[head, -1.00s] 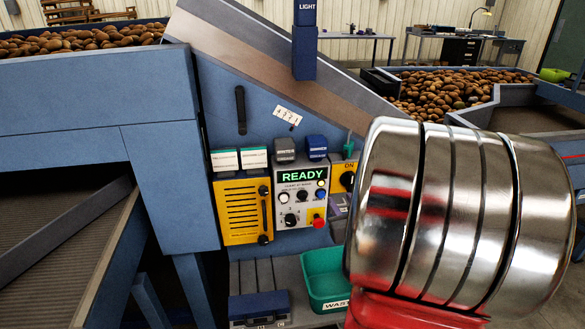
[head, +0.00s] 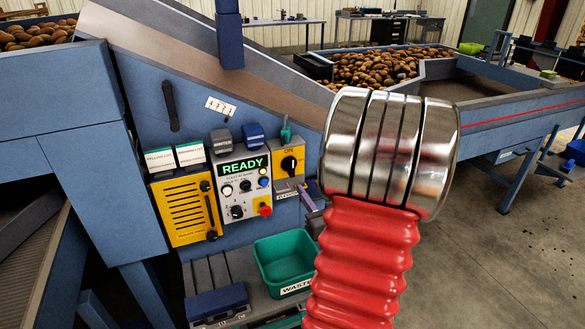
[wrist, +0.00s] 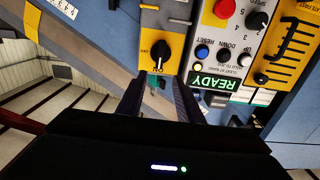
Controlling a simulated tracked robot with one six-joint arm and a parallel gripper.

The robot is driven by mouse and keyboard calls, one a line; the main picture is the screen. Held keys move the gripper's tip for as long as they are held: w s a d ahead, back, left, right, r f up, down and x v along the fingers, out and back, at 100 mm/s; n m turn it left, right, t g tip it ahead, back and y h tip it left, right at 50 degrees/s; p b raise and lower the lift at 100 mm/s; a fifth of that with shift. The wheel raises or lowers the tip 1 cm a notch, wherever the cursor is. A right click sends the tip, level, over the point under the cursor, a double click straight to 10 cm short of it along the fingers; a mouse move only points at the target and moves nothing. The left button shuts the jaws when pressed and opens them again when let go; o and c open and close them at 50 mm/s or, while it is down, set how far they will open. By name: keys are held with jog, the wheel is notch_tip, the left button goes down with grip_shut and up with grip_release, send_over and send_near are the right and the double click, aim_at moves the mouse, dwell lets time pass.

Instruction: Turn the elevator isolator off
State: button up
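The elevator isolator (head: 278,158) is a yellow box with a black rotary knob (head: 289,164), on the right of the control panel in the head view. "ON" is printed above the knob. In the wrist view, which is upside down, the isolator (wrist: 151,22) and its knob (wrist: 160,54) show beyond the fingertips, with the knob pointing towards "ON". My gripper (wrist: 158,92) is open, with its two dark fingers apart and nothing between them touching. The knob lies ahead of the gap, apart from the fingers.
A grey control box (head: 241,186) with a green "READY" display and a red button (head: 265,210) adjoins the isolator. A green-handled item (head: 286,132) is just above it. A green waste tub (head: 283,262) sits below. Open floor lies at right.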

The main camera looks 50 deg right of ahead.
aim_at(293, 165)
jog(key=x, duration=1.3)
jog(key=shift+w, duration=0.1)
jog(key=shift+c, duration=0.2)
